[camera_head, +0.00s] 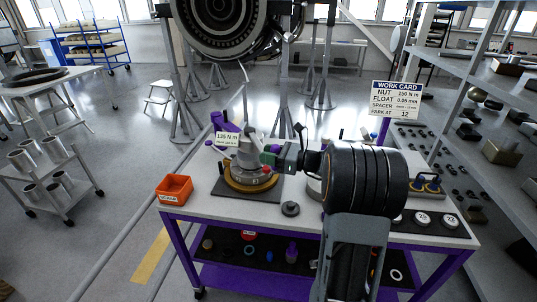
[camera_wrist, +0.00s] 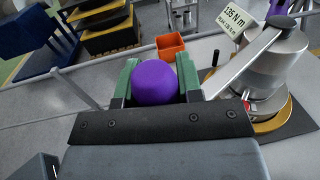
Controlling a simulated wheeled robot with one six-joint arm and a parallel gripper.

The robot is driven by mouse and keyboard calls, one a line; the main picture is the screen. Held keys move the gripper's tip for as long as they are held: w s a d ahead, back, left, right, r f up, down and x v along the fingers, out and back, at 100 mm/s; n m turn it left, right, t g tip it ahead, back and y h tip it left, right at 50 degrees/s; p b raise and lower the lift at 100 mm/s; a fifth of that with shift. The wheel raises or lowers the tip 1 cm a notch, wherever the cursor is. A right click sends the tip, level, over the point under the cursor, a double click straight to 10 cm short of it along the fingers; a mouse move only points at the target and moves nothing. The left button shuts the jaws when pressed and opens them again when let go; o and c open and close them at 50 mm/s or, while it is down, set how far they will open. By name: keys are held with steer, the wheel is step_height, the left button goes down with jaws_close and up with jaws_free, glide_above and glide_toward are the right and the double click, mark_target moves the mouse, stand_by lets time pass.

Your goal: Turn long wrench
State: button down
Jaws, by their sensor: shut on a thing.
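My gripper (camera_wrist: 160,82), with green fingers, is shut on a rounded purple grip (camera_wrist: 155,83) in the wrist view. A flat silver wrench bar (camera_wrist: 245,60) slopes from the top of the metal fixture down toward the gripper. The bar's join to the purple grip is hidden by the right finger. The silver fixture (camera_wrist: 270,75) sits on a gold ring and dark plate to the right. In the head view my gripper (camera_head: 272,157) is beside the fixture (camera_head: 247,160), on its right.
An orange bin (camera_head: 174,189) stands at the bench's left end. A work card (camera_head: 395,100) stands at the back right and reads NUT 150 N m. A dark round part (camera_head: 290,209) lies in front of the fixture. Shelving (camera_head: 480,110) closes off the right.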

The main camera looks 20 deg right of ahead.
steer(key=c, duration=0.8)
jaws_free()
steer(key=shift+d, duration=0.1)
steer(key=b+v, duration=0.2)
steer(key=v, duration=1.1)
steer(key=shift+s+d+b, duration=0.25)
steer(key=shift+s+b, duration=0.05)
steer(key=shift+b, duration=0.1)
steer(key=s+a+f+n+g+h, duration=0.3)
steer(key=a+f+n+g, duration=0.1)
steer(key=f+n, duration=0.15)
steer(key=s+a+f+n+g+h, duration=0.3)
steer(key=f+n+g, duration=0.1)
steer(key=f+n, duration=0.15)
steer(key=s+a+r+n+h, duration=0.1)
steer(key=s+a+n+h, duration=0.1)
steer(key=a+n, duration=0.2)
steer(key=s+a+r+n+h, duration=0.1)
steer(key=s+a+n+h, duration=0.1)
steer(key=a+n, duration=0.3)
steer(key=s+a+r+n+h, duration=0.1)
steer(key=s+a+n+h, duration=0.1)
steer(key=n, duration=0.4)
steer(key=shift+s+a+h, duration=0.15)
steer(key=shift+a+h, duration=0.55)
steer(key=shift+a, duration=0.7)
